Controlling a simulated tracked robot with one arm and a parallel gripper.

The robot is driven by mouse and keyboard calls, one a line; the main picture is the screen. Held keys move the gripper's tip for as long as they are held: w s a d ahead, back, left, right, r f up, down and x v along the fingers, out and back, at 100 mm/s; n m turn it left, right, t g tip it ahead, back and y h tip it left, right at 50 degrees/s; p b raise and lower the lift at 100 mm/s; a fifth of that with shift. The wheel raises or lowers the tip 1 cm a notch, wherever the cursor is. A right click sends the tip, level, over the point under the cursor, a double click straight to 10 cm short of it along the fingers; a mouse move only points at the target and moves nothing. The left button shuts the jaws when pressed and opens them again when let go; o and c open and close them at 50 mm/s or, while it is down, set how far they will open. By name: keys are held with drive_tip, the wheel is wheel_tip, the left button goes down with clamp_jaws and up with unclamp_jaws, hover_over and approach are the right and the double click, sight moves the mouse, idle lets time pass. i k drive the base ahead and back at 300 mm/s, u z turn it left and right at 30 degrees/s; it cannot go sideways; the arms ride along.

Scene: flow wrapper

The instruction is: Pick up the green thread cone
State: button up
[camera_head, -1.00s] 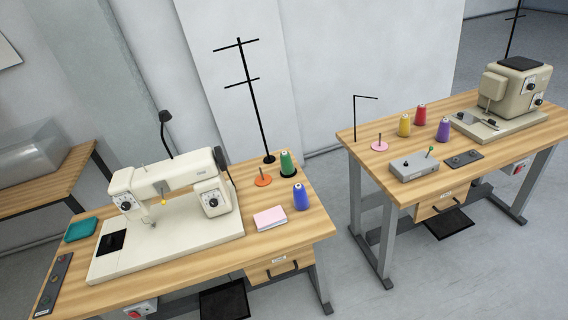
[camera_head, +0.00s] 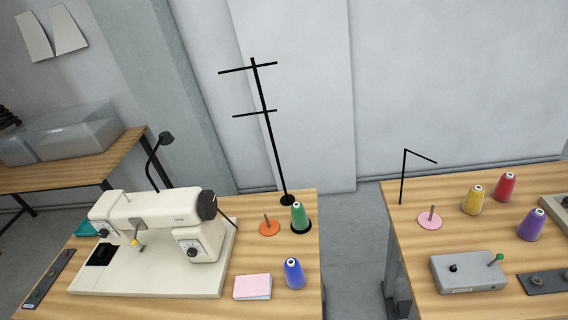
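The green thread cone (camera_head: 300,218) stands upright on a black round base at the back right of the left wooden table (camera_head: 312,250). It is just right of the foot of a tall black thread stand (camera_head: 268,118). An orange disc with a peg (camera_head: 269,229) sits to its left. A blue thread cone (camera_head: 294,273) stands in front of it, near the right table edge. My gripper does not show in this view.
A cream sewing machine (camera_head: 165,245) and a pink pad (camera_head: 252,287) share the table. A gap separates it from the right table (camera_head: 405,240), which holds yellow (camera_head: 474,200), red (camera_head: 505,187) and purple (camera_head: 531,225) cones and a grey box (camera_head: 468,272).

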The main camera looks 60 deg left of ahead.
sight(300, 221)
drive_tip(key=u, duration=0.55)
drive_tip(key=i, duration=1)
drive_tip(key=u, duration=0.85)
drive_tip(key=i, duration=0.25)
drive_tip(key=u, duration=0.15)
drive_tip(key=k, duration=0.9)
drive_tip(key=u, duration=0.15)
drive_tip(key=i, duration=0.9)
drive_tip(key=z, duration=0.05)
